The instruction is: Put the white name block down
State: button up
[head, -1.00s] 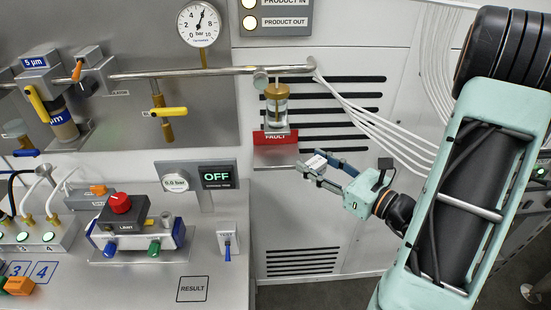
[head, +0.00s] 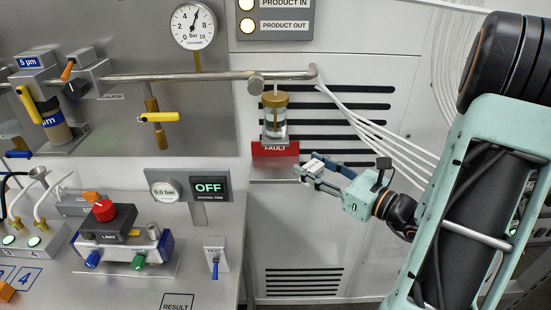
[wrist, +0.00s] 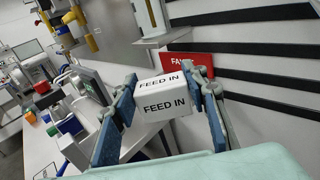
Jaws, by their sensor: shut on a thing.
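The white name block (wrist: 166,100) reads "FEED IN" on two faces and fills the space between the two blue-padded fingers of my gripper (wrist: 160,112) in the wrist view. My gripper (head: 318,171) is shut on it. In the head view the block (head: 314,166) is small and white between the fingertips. It is held in the air, just below and right of the red FAULT plate, in front of the slotted cabinet panel. No surface shows directly under it.
A small shelf with the red FAULT plate (head: 275,149) and a glass jar (head: 275,118) is close by at left. The grey bench (head: 205,285) at lower left carries a valve unit (head: 125,240), a TEST switch (head: 215,255) and a RESULT square (head: 177,301). White hoses (head: 385,135) run behind my gripper.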

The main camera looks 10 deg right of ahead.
jog(key=p, duration=0.1)
send_over(276, 168)
jog(key=s, duration=0.1)
jog(key=shift+d, duration=0.2)
jog(key=shift+w+a+f, duration=0.15)
jog(key=shift+w+f, duration=0.1)
jog(key=shift+f, duration=0.35)
jog(key=shift+w+a+f, duration=0.15)
jog(key=shift+w+f, duration=0.05)
jog(key=shift+f, duration=0.4)
jog(key=shift+f+p, duration=0.3)
jog(key=shift+f, duration=0.25)
jog(key=shift+f, duration=0.1)
jog(key=shift+f+b, duration=0.15)
jog(key=shift+b, duration=0.15)
jog(key=o, duration=1.2)
jog(key=shift+c, duration=0.2)
